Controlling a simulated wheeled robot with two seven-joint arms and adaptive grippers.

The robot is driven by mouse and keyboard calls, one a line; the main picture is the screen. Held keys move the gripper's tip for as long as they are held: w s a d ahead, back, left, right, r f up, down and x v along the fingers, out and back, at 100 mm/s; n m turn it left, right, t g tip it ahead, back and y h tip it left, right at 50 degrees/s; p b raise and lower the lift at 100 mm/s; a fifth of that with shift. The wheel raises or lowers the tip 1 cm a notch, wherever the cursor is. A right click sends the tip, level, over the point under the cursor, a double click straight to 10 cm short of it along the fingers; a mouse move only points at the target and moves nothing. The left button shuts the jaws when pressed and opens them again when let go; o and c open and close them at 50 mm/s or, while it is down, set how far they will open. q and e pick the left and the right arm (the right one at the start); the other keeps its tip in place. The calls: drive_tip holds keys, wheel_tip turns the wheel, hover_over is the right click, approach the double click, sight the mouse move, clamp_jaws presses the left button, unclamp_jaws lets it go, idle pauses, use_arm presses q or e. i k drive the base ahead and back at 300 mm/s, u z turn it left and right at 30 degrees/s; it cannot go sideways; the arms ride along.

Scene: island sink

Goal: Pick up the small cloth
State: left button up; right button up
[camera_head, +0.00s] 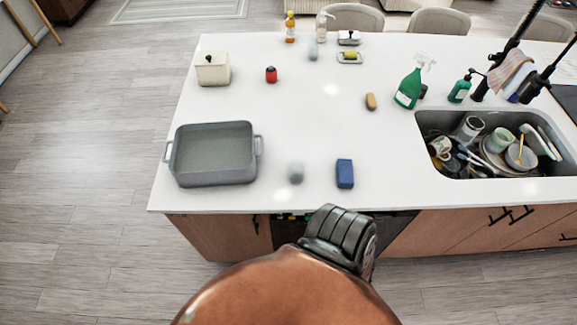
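A small striped cloth (511,72), in pale pink, white and blue-grey, hangs folded at the right of the head view, above the far edge of the sink (431,124). It appears draped on the black faucet (517,37), between two black upright parts of it. Its underside and back are hidden. Neither gripper can be made out. A copper and a dark ribbed part of my own body show at the bottom middle, well away from the cloth.
Dishes (500,140) fill the sink. A green spray bottle (407,90) and a soap bottle (460,88) stand left of the cloth. A grey pan (213,179), blue sponge (345,173) and white box (212,68) are on the white counter (315,120); its middle is mostly clear.

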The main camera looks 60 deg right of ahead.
sight(344, 166)
drive_tip(key=u, duration=0.7)
drive_tip(key=k, duration=1)
drive_tip(key=z, duration=0.6)
